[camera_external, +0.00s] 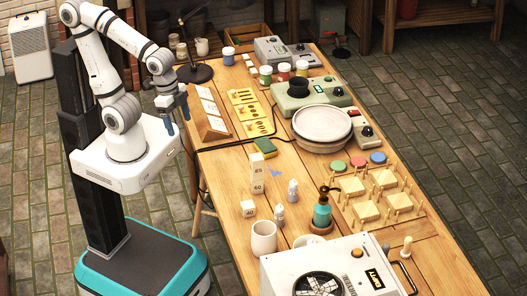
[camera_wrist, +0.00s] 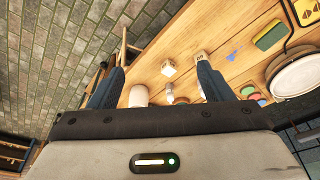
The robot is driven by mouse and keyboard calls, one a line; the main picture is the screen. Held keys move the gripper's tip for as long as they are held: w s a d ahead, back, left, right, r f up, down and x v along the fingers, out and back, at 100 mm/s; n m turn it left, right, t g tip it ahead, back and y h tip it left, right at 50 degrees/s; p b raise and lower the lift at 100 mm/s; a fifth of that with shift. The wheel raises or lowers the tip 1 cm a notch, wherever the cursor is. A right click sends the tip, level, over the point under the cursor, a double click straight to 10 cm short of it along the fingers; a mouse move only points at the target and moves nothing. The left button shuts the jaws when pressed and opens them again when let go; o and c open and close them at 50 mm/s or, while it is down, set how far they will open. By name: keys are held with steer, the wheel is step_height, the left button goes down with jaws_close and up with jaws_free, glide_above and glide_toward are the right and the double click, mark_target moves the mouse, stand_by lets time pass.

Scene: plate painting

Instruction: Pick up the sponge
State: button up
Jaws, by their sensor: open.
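The sponge (camera_external: 265,147) is green and yellow and lies on the wooden table, left of the white round plate or turntable. It also shows in the wrist view (camera_wrist: 269,36) at the upper right, next to a dark-edged yellow board. My gripper (camera_external: 175,122) hangs in the air beyond the table's left edge, to the left of the sponge and apart from it. In the wrist view my gripper (camera_wrist: 160,85) has its two dark blue fingers spread wide with nothing between them touching them.
The white round plate (camera_external: 322,123) stands right of the sponge. Tilted sample cards (camera_external: 211,124) and a yellow stencil board (camera_external: 248,112) lie behind it. A black cable runs by the sponge. Blocks (camera_external: 257,174), bottles and a white cup (camera_external: 263,238) stand nearer the front.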

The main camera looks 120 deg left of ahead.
steer(key=m+g+b, duration=0.3)
steer(key=m+b, duration=0.4)
steer(key=b, duration=0.2)
glide_above(266, 144)
steer(key=f, duration=1.9)
steer(key=shift+s+d+f, duration=0.2)
steer(key=shift+s+d, duration=0.05)
steer(key=f, duration=0.7)
steer(key=shift+w+a+f, duration=0.1)
steer(key=shift+w+f, duration=0.1)
steer(key=shift+f, duration=0.05)
steer(key=shift+c, duration=0.2)
steer(key=c, duration=1)
